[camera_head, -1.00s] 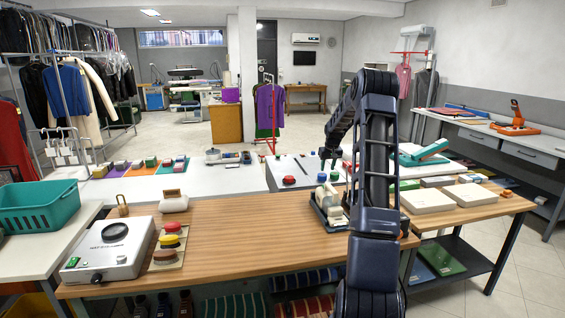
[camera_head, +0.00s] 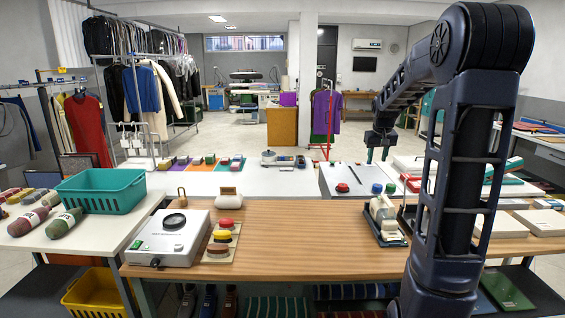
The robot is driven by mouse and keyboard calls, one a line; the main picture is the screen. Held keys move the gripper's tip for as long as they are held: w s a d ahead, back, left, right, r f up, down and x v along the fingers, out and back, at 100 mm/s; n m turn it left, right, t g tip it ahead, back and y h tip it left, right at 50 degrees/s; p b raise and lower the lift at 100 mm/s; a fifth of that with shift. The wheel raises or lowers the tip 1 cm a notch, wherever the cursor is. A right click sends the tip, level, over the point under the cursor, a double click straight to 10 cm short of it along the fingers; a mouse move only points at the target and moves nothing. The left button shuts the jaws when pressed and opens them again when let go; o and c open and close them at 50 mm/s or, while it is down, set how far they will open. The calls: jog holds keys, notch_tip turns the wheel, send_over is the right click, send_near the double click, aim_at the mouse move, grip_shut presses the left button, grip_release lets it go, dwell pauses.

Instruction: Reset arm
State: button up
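My arm rises at the right of the picture, bends at a high elbow and reaches forward over the work tables. My gripper (camera_head: 377,155) hangs at its far end, pointing down above the rear right table. My upper arm hides part of the tables at the right.
A white hot-plate device (camera_head: 168,238) and coloured brushes (camera_head: 222,236) stand on the wooden table's left. A teal basket (camera_head: 100,190) sits on the left table. A red button (camera_head: 342,187) is near the gripper. The wooden table's middle is clear.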

jog(key=s+a+r, duration=0.2)
jog(key=s+a, duration=0.1)
jog(key=s, duration=0.6)
jog(key=s+a+r, duration=0.2)
jog(key=s+a, duration=0.1)
jog(key=s, duration=0.6)
jog(key=s+a+f, duration=0.1)
jog(key=s+f, duration=0.1)
jog(key=s, duration=0.6)
jog(key=s+a+f+t, duration=0.1)
jog(key=s+f, duration=0.1)
jog(key=s, duration=0.7)
jog(key=shift+a+f+y, duration=0.15)
jog(key=shift+f+y, duration=0.15)
jog(key=shift+y, duration=0.1)
jog(key=shift+s, duration=0.1)
